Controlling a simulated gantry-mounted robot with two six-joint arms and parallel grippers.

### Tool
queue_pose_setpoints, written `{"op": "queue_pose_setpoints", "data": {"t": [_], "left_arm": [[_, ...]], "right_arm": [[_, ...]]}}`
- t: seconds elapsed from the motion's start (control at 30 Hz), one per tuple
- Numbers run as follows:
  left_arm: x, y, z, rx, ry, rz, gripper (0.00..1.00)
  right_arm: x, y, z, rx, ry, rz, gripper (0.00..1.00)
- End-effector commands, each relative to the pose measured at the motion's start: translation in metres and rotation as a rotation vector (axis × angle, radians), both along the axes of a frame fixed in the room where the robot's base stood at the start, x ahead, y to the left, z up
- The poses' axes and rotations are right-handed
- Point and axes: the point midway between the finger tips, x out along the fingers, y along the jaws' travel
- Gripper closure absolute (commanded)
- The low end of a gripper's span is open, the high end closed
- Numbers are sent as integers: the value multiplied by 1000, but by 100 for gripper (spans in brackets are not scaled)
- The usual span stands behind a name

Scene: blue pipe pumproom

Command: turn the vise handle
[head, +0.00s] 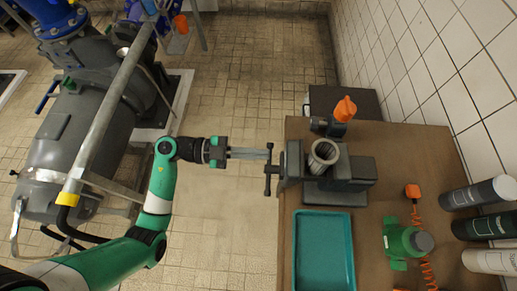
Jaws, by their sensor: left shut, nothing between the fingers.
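A grey vise (343,172) is mounted at the left side of the brown workbench. Its dark T-shaped handle (268,169) sticks out to the left past the bench edge, with its bar lying up and down in the picture. My left gripper (266,154) is shut, its long grey fingers pointing right. Its tips are at the upper half of the handle bar; I cannot tell whether they touch it. My right gripper is not in view.
A teal tray (295,250) lies on the workbench (390,150) below the vise. A green tool (405,242) and several bottles (478,194) stand at right. Grey pump machinery (75,130) fills the left. Tiled floor lies clear between.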

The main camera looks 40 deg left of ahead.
Motion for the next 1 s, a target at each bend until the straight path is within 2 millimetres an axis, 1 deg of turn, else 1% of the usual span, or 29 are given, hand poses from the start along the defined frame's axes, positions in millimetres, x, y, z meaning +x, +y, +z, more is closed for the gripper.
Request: {"op": "queue_pose_setpoints", "data": {"t": [0.03, 0.17, 0.2, 0.23, 0.3, 0.4, 0.53, 0.7, 1.0], "left_arm": [[-2, -1, 17, -2, 2, -2, 100], [-7, -5, 39, -3, 2, -8, 100], [-12, 4, 32, -2, 1, -4, 100], [-18, 13, 30, -2, 1, 0, 100], [-30, 29, 30, -2, 1, 1, 100], [-45, 49, 30, -1, -1, -2, 100], [-59, 66, 30, -2, -1, -5, 100], [-67, 74, 30, -1, 0, -9, 100], [-67, 74, 30, -1, -1, -10, 100]], "right_arm": [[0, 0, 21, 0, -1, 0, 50], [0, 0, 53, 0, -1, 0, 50], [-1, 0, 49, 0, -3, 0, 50], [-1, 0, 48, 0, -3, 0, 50], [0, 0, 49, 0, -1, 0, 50], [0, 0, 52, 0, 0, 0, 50], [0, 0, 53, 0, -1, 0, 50], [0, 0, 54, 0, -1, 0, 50], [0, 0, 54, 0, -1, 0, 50]]}}
